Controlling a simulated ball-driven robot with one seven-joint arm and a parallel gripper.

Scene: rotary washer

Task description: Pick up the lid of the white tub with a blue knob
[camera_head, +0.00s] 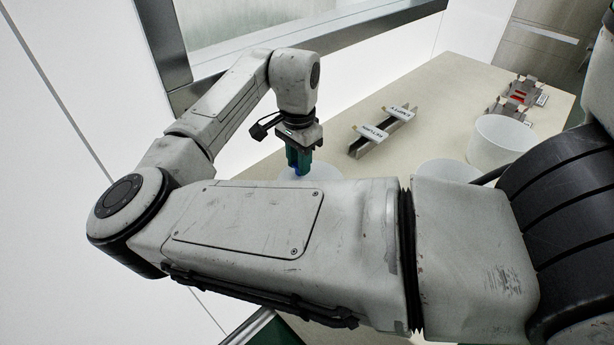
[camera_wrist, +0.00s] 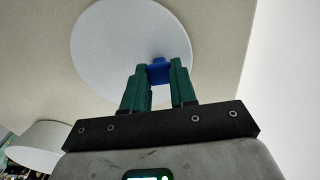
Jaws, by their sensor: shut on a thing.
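The white round lid (camera_wrist: 110,55) fills the upper middle of the wrist view, with a blue knob (camera_wrist: 158,71) on it. My gripper (camera_wrist: 157,75) has its two green fingers on either side of the knob, shut on it. In the head view my gripper (camera_head: 299,165) points down at the lid (camera_head: 322,172), with a bit of blue between the fingers. My own arm hides most of the lid and whatever is under it. I cannot tell whether the lid touches a tub.
On the beige table (camera_head: 440,90) stand a white tub (camera_head: 498,142) and another white round thing (camera_head: 447,171), partly behind my arm. A grey rack with labels (camera_head: 383,128) stands mid-table. Small racks with red parts (camera_head: 518,95) are at the far right. A framed window (camera_head: 270,25) is behind.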

